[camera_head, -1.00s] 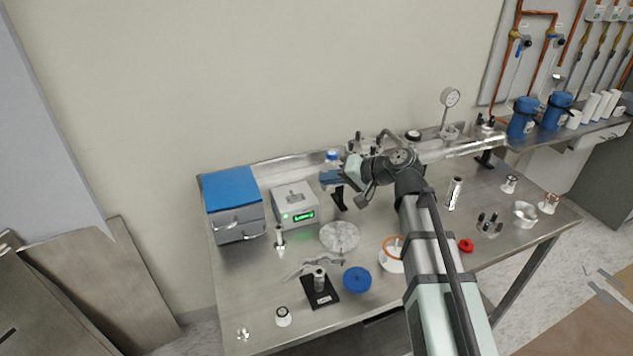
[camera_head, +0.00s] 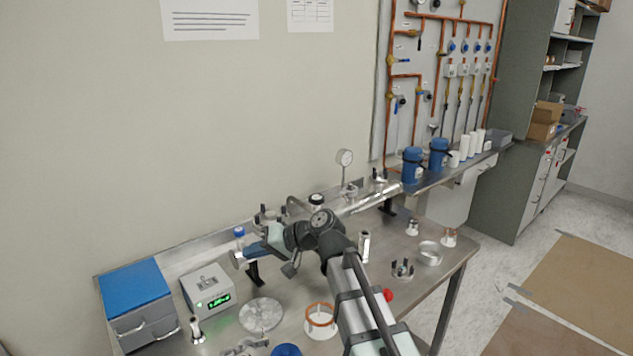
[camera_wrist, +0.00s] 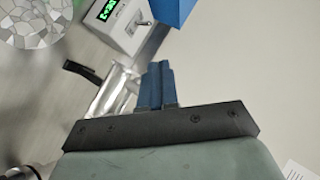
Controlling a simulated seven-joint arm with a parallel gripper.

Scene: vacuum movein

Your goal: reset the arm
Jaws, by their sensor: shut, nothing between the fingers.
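My gripper (camera_head: 258,250) is at the left end of my arm, above the back of the steel bench (camera_head: 285,295). Its blue fingers also show in the wrist view (camera_wrist: 157,82), pressed together with nothing between them. In the wrist view a shiny metal tube (camera_wrist: 115,88) with a black lever lies just left of the fingers. I cannot tell whether they touch. A small bottle with a blue cap (camera_head: 239,233) stands behind the gripper.
A box with a green display (camera_head: 208,290) and a blue-topped case (camera_head: 138,300) stand at the left. A pressure gauge (camera_head: 345,158) rises behind. Open air surrounds the gripper above.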

